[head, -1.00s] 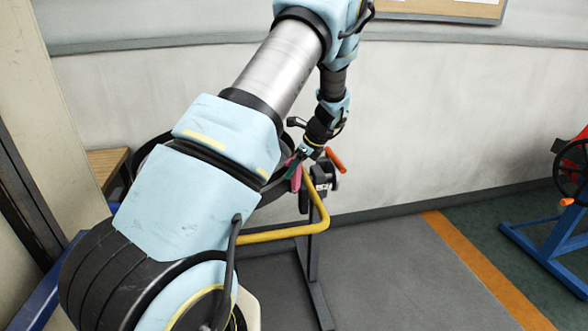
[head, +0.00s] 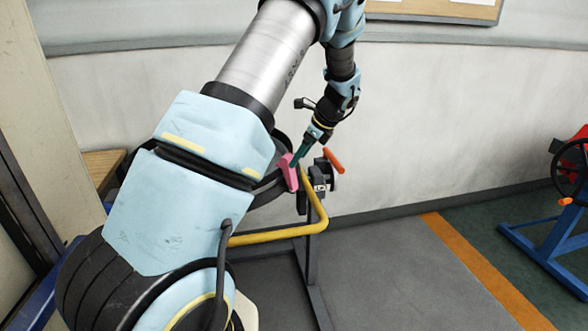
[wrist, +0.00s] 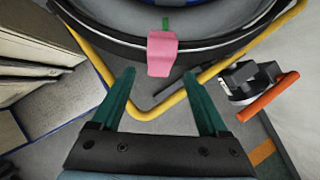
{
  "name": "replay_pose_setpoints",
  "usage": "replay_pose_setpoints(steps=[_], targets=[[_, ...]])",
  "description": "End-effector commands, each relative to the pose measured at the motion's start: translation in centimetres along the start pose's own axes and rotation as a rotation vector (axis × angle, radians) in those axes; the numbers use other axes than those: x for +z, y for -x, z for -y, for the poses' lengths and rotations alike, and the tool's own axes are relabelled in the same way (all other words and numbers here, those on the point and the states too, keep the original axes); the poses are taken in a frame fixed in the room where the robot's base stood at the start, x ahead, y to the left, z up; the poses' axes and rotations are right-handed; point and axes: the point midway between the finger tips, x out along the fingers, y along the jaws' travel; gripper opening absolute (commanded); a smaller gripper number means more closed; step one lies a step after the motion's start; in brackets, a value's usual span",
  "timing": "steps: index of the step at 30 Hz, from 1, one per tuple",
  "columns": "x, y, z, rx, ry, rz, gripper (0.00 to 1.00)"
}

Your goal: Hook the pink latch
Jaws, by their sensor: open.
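The pink latch (head: 289,172) sits on the rim of a dark round tank, close to the yellow bar. In the wrist view the pink latch (wrist: 161,53) hangs over the tank's dark rim (wrist: 110,40), with a small green piece at its top. My gripper (head: 296,161) is just above and beside the latch in the head view. In the wrist view my gripper (wrist: 160,92) has its two teal fingers spread wide. The latch lies ahead of the fingertips, roughly centred, and nothing is between the fingers. My arm hides much of the tank in the head view.
A yellow bar (head: 270,235) bends around the tank's front. An orange handle (head: 333,160) on a dark fitting stands right of the latch, also in the wrist view (wrist: 268,97). A blue stand with a wheel (head: 575,170) is far right. Grey floor (head: 400,270) is clear.

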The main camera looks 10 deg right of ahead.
Motion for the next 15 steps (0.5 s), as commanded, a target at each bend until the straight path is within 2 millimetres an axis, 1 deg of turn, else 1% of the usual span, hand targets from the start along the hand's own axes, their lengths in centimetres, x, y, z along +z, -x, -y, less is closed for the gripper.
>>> replay_pose_setpoints(steps=[1,3,6,10,15], targets=[[-0.1,0.9,0.1,-0.005,0.001,-0.001,0.78],[-0.1,2.1,0.1,-0.005,0.000,-0.001,0.78],[0.0,3.4,0.1,-0.003,0.000,0.000,0.78],[0.0,4.4,0.1,-0.002,-0.001,0.000,0.78],[0.0,4.7,0.0,0.000,-0.001,0.000,0.78]])
